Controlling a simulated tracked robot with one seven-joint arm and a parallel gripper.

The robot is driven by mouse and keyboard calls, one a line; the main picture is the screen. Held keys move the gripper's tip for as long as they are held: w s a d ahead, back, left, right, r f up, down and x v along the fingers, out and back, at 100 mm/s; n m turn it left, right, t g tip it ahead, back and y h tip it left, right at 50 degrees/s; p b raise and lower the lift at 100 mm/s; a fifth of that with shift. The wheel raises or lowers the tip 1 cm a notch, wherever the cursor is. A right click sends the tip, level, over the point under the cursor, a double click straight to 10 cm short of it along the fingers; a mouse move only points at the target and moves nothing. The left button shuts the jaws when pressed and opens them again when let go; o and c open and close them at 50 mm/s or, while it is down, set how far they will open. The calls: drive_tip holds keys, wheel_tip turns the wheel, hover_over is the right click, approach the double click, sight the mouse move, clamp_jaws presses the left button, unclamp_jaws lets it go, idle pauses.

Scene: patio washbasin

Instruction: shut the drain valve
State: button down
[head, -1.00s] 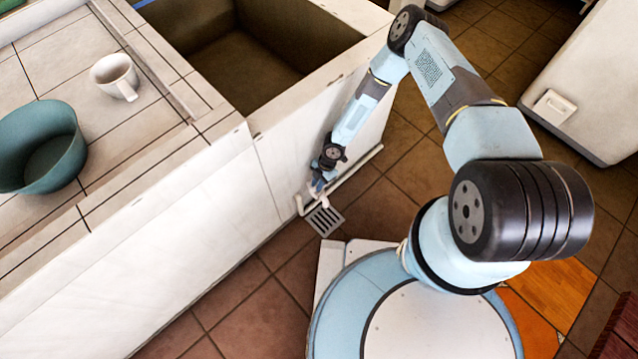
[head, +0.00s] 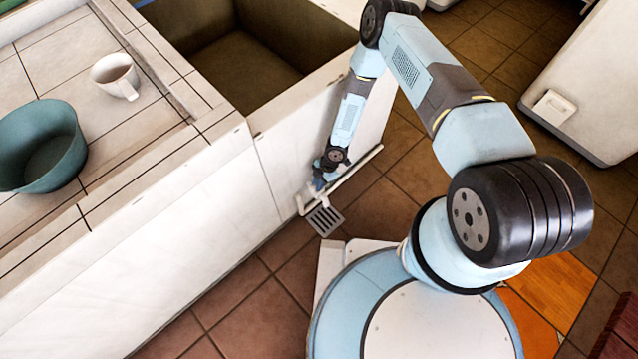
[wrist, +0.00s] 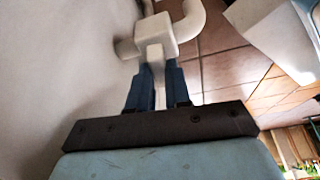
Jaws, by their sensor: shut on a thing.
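The drain valve is a white block-shaped body (wrist: 153,36) on white piping low on the washbasin's side wall. A short white lever (wrist: 157,72) comes off it toward my gripper. In the wrist view my gripper (wrist: 156,78) has its two dark blue fingers on either side of this lever, shut on it. In the head view my gripper (head: 317,184) is low at the wall, just above the floor drain; the valve there is small and mostly hidden by the gripper.
A white pipe (head: 356,170) runs along the wall's foot. A floor drain grate (head: 325,220) lies below my gripper. The open basin (head: 250,60) is above. A teal bowl (head: 62,150) and white mug (head: 117,76) stand on the tiled counter. A white cabinet (head: 590,80) is at right.

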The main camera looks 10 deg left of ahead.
drive_tip(key=m, duration=0.1)
drive_tip(key=m+t, duration=0.1)
drive_tip(key=m, duration=0.3)
drive_tip(key=shift+s+d+t+y, duration=0.1)
drive_tip(key=shift+s+t+y, duration=0.2)
drive_tip(key=shift+y, duration=0.1)
drive_tip(key=m+t, duration=0.1)
drive_tip(key=m, duration=0.2)
drive_tip(key=shift+f+m, duration=0.1)
drive_tip(key=shift+m, duration=0.2)
drive_tip(key=m+t, duration=0.1)
drive_tip(key=m, duration=0.2)
drive_tip(key=shift+s+m+t, duration=0.15)
drive_tip(key=shift+m+t, duration=0.15)
drive_tip(key=shift+t, duration=0.1)
drive_tip(key=shift+m+t+h, duration=0.4)
drive_tip(key=shift+m+t, duration=0.2)
drive_tip(key=shift+m, duration=1.4)
drive_tip(key=c, duration=1.1)
unclamp_jaws()
drive_tip(key=shift+o, duration=0.2)
drive_tip(key=shift+r, duration=0.2)
